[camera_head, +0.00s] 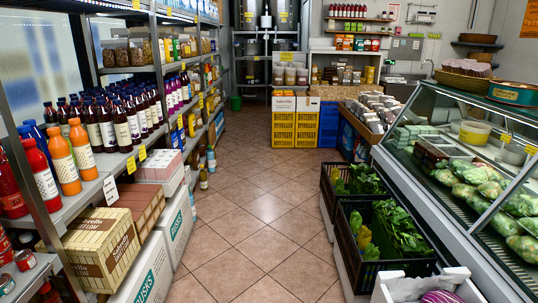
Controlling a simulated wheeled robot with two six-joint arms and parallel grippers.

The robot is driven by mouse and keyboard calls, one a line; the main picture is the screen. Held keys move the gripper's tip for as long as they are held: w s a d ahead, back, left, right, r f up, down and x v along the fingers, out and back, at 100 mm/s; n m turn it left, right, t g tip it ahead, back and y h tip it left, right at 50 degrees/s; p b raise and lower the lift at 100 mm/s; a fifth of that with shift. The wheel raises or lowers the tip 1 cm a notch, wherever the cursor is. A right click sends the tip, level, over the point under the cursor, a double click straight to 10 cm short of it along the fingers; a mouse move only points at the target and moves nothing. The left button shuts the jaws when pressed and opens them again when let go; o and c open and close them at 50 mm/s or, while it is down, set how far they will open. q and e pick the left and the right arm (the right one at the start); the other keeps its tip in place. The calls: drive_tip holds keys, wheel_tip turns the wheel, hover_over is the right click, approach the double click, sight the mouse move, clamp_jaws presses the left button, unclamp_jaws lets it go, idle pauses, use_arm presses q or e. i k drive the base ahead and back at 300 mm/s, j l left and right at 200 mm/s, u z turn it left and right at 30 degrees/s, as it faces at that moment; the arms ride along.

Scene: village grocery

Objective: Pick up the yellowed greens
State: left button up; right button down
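Yellowish greens (363,236) sit at the left side of the nearer black crate (341,256), on the floor along the right side of the aisle. Dark green leafy bunches (398,229) lie beside them in the same crate. A second black crate (325,193) just behind holds more greens (358,180), with a lighter patch at its left. The leaves are small in view, so I cannot tell exactly how many are yellowed. Neither of my grippers is in view.
A tiled aisle (245,215) runs clear ahead. Shelves with bottles (115,122) line the left, with boxes (100,248) below. A glass display case (470,150) lines the right. A white crate (391,290) with something purple stands in front. Yellow crates (283,130) stand at the back.

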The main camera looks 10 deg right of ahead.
sight(364, 234)
drive_tip(key=i+z, duration=0.45)
drive_tip(key=i+j+z, duration=0.2)
drive_tip(key=z, duration=0.2)
drive_tip(key=i+j+z, duration=0.3)
drive_tip(key=z, duration=0.15)
drive_tip(key=i+j+z, duration=0.25)
drive_tip(key=j+z, duration=0.2)
